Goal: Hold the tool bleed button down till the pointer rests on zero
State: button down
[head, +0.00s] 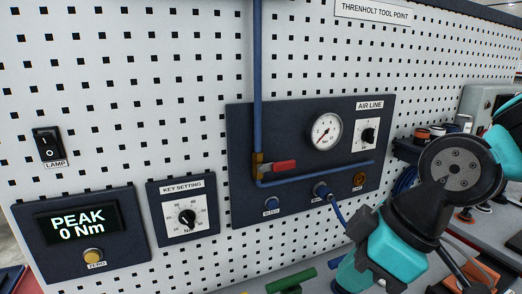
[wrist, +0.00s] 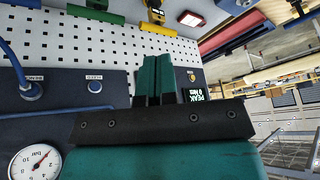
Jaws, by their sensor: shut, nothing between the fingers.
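In the head view my arm is at the lower right, and the fingertips are not clearly seen.
A red valve handle (head: 285,166) sits crosswise to the vertical blue pipe (head: 257,80). A blue hose (head: 338,212) hangs from the connector (head: 322,189) beside the button. An amber part (head: 359,179) is farther right. The display (head: 78,223) reads PEAK 0 Nm. A green holder (head: 290,280) juts out below.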

jog(key=s+d+m+g+h, duration=0.1)
jog(key=s+d+m, duration=0.1)
jog(key=s+m, duration=0.3)
jog(key=shift+s+d+r+m, duration=0.4)
jog(key=shift+s+r, duration=0.05)
jog(key=shift+s, duration=0.35)
